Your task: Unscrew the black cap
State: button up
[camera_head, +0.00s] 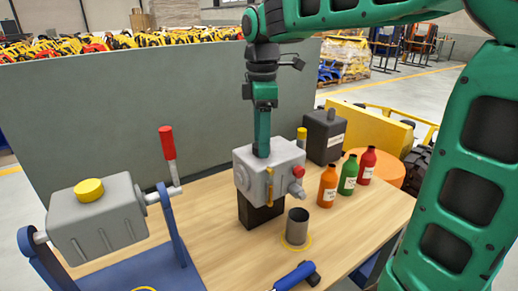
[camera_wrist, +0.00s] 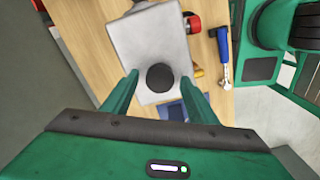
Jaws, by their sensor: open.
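The black cap (camera_wrist: 160,77) is a round dark disc on top of the grey housing (camera_wrist: 150,35). In the head view the grey housing (camera_head: 254,178) stands on a dark block on the bench, and my gripper hides the cap there. My gripper (camera_head: 262,152) points straight down over the housing's top. In the wrist view my gripper (camera_wrist: 159,79) is open, with one green finger on each side of the cap. Gaps show between the fingers and the cap, so they look apart from it. I cannot tell the exact fingertip height.
A grey tank with a yellow cap (camera_head: 89,190) sits in a blue stand at left, with a red-handled lever (camera_head: 167,143). Right of the housing stand orange (camera_head: 328,188), green and red bottles and a dark canister (camera_head: 325,135). A metal cup (camera_head: 297,226) and blue tool (camera_head: 296,277) are in front.

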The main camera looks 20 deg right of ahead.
jog(key=m, duration=0.5)
jog(key=shift+m, duration=0.3)
jog(key=m, duration=0.4)
jog(key=c, duration=0.8)
jog(key=n, duration=0.7)
jog(key=shift+n, duration=1.3)
